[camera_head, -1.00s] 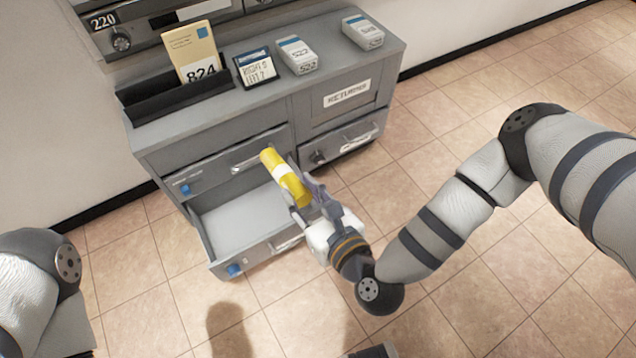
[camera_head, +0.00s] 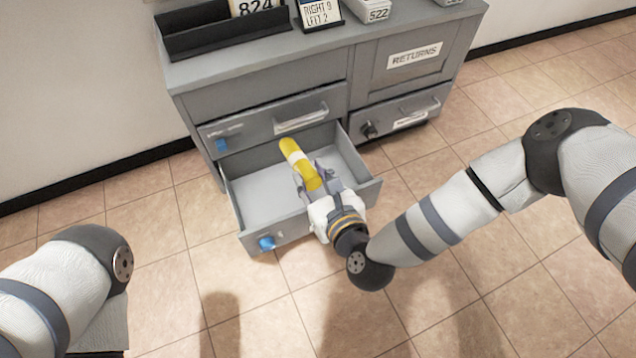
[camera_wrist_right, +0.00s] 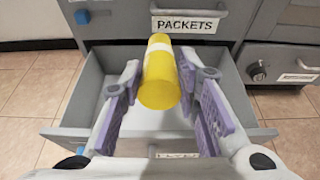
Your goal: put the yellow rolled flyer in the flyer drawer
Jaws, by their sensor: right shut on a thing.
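The yellow rolled flyer (camera_head: 291,148) is a yellow tube with a white band, tilted, in my right gripper (camera_head: 311,176). In the right wrist view, the flyer (camera_wrist_right: 160,78) sits between the two fingers of the gripper (camera_wrist_right: 160,72). The open lower left drawer (camera_head: 292,232) has a blue knob and an empty light floor where visible. In the right wrist view, the drawer (camera_wrist_right: 72,130) lies beneath the flyer; its front label is mostly hidden. The flyer appears above the drawer opening, apart from its floor. My left gripper is out of view.
A closed drawer labelled PACKETS (camera_wrist_right: 187,25) is directly above the open one. A RETURNS door (camera_head: 415,58) and a closed drawer (camera_head: 400,117) are at right. A black tray (camera_head: 215,42) and several boxes or cards stand on the cabinet top. The tiled floor in front is clear.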

